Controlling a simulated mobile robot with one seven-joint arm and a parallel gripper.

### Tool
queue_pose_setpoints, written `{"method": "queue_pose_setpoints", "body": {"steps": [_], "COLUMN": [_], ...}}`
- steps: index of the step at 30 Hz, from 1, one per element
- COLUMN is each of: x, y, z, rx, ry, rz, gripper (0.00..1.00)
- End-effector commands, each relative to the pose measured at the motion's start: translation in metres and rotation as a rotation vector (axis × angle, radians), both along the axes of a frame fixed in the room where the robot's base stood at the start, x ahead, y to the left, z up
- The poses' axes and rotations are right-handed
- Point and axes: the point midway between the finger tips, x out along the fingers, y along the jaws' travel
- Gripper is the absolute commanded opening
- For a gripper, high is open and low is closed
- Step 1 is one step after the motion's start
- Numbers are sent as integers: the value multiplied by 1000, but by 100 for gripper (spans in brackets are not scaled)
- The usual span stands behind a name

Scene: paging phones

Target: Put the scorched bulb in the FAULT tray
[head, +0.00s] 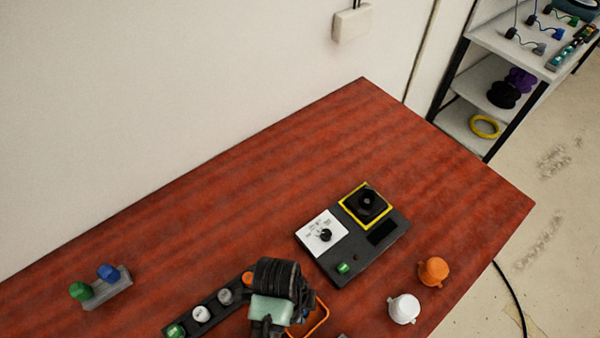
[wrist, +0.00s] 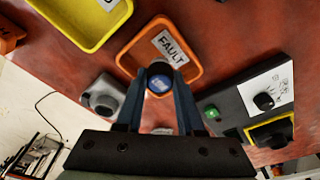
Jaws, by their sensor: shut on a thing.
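My gripper (wrist: 159,88) is shut on a small bulb with a blue end and a dark rim (wrist: 159,76). Scorch marks on it are too small to tell. In the wrist view the bulb overlaps the near edge of the orange FAULT tray (wrist: 192,77); its height above the tray is unclear. The tray's floor shows a white FAULT label and no bulb in its visible part.
A yellow tray (wrist: 92,42) lies beside the FAULT tray. A dark panel (head: 340,272) with a dial and a black button stands behind. A dark bulb strip (head: 213,322), a grey block (head: 108,292), a white beacon (head: 404,308) and an orange one (head: 433,271) are nearby.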

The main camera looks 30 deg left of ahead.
Motion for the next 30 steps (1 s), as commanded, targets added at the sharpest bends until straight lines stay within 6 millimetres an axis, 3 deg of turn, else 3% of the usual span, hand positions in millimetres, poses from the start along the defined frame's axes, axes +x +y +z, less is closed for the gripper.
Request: {"method": "queue_pose_setpoints", "body": {"steps": [3, 15, 16, 20, 30], "x": [0, 0, 0, 0, 0], "y": [0, 0, 0, 0, 0], "z": [-12, -18, -17, -16, -13], "rx": [0, 1, 1, 1, 1], "ry": [0, -1, -2, -1, -2], "rz": [-2, -1, -1, -1, -1], "gripper": [0, 0, 42, 66, 67]}}
